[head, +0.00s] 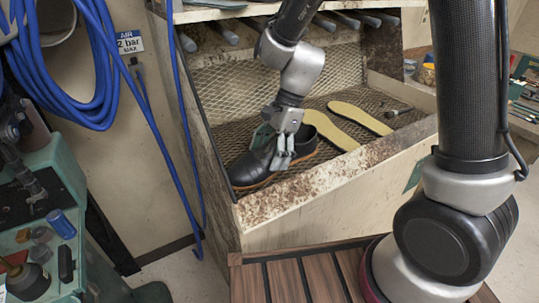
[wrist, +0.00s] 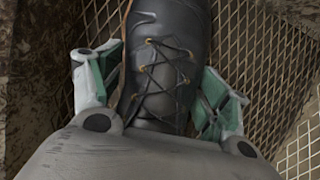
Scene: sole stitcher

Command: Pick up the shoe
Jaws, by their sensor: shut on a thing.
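A black lace-up leather shoe (head: 257,164) with a tan sole edge rests on the wire mesh floor of a slanted bin (head: 205,150), near its front left corner. My gripper (head: 279,150) comes down from above and is shut on the shoe, one finger on each side around the laced part. In the wrist view the shoe (wrist: 163,75) runs up the middle with its laces in sight, and my gripper's green-padded fingers (wrist: 160,88) flank it. The toe end reaches past the top edge of the wrist view.
Two yellow insoles (head: 331,130) lie on the mesh right of the shoe. The bin's worn front board (head: 330,170) rises before it. Blue hoses (head: 165,130) hang at the left. A green bench (head: 60,190) with small items stands at lower left.

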